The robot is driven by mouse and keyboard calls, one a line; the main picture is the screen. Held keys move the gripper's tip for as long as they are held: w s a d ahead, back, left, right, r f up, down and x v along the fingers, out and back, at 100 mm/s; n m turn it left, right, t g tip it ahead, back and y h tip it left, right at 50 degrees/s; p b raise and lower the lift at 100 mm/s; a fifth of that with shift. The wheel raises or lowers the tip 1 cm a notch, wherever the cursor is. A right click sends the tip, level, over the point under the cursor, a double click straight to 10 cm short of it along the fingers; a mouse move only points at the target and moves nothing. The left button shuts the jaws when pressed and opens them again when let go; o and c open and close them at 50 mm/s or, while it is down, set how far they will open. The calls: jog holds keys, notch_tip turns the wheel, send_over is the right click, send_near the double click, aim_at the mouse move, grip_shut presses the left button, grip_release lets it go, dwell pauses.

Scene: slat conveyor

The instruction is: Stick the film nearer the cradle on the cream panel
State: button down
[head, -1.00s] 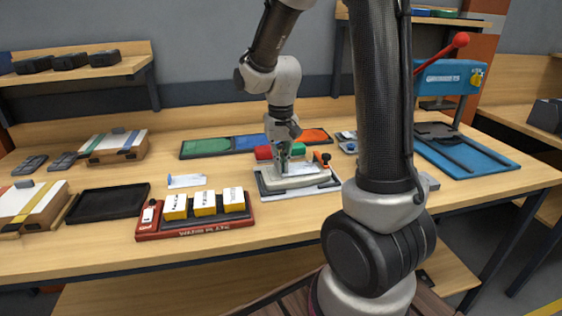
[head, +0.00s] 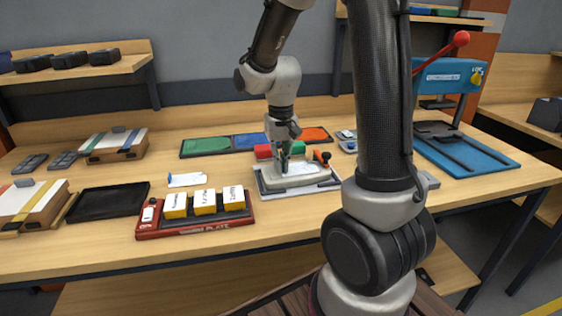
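A cream panel (head: 312,179) lies in a shallow grey cradle (head: 271,191) at the middle of the bench. My gripper (head: 284,168) points down over the left part of the panel, at or just above its surface. The fingers are small and dark, so I cannot tell whether they are apart or hold a film. A small white sheet with a blue mark (head: 187,180) lies on the bench left of the cradle. I cannot make out a clear film on the panel.
A red rack (head: 195,229) with several yellow-and-white blocks stands in front left of the cradle. A black tray (head: 108,202) lies farther left. Green, blue and orange mats (head: 205,146) lie behind. An orange-and-black tool (head: 322,158) stands close right of my gripper. A blue press (head: 445,80) is at right.

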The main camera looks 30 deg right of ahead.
jog(key=c, duration=1.6)
grip_release()
jog(key=shift+o, duration=0.2)
notch_tip(320, 180, up, 12)
jog(key=s+d+r+n+t, duration=0.1)
jog(key=s+t, duration=0.1)
jog(key=s, duration=0.7)
jog(key=s+d+r+n+t, duration=0.1)
jog(key=s+r+n+t, duration=0.1)
jog(key=s, duration=0.7)
